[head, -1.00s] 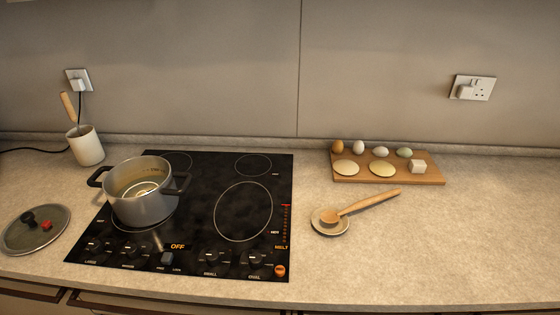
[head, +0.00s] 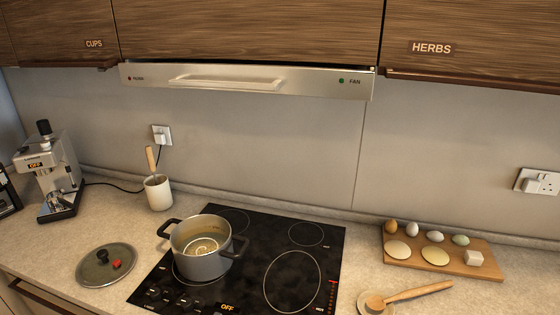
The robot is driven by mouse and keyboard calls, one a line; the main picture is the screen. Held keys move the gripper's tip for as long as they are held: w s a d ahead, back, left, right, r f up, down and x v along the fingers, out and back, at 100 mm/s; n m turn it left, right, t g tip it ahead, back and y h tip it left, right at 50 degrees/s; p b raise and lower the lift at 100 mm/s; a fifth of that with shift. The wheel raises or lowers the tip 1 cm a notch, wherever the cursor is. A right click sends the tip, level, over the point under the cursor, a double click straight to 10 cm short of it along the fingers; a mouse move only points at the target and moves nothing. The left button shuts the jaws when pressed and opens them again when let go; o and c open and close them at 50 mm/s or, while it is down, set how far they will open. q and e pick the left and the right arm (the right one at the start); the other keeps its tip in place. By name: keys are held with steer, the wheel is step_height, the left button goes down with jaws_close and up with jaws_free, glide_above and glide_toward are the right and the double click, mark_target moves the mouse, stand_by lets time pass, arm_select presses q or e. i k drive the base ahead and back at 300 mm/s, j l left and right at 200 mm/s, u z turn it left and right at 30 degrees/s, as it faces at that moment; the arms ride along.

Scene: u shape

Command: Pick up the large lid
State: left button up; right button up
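The large lid (head: 105,265) lies flat on the countertop at the lower left of the head view. It is round and looks like glass with a metal rim, with a black knob and a small red piece on top. It sits to the left of the cooktop, apart from the grey pot (head: 203,250). The pot stands uncovered on the left part of the cooktop, with black handles and liquid inside. Neither of my grippers shows in the head view.
The black cooktop (head: 292,283) reads OFF. A white utensil holder (head: 158,192) stands behind the pot, and a coffee machine (head: 50,178) at the far left. A wooden board (head: 450,257) with eggs and a spoon (head: 415,292) are at right. A hood (head: 245,80) and cupboards hang above.

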mark_target(96, 270)
steer(key=u, duration=1.3)
steer(key=i+j+u, duration=0.15)
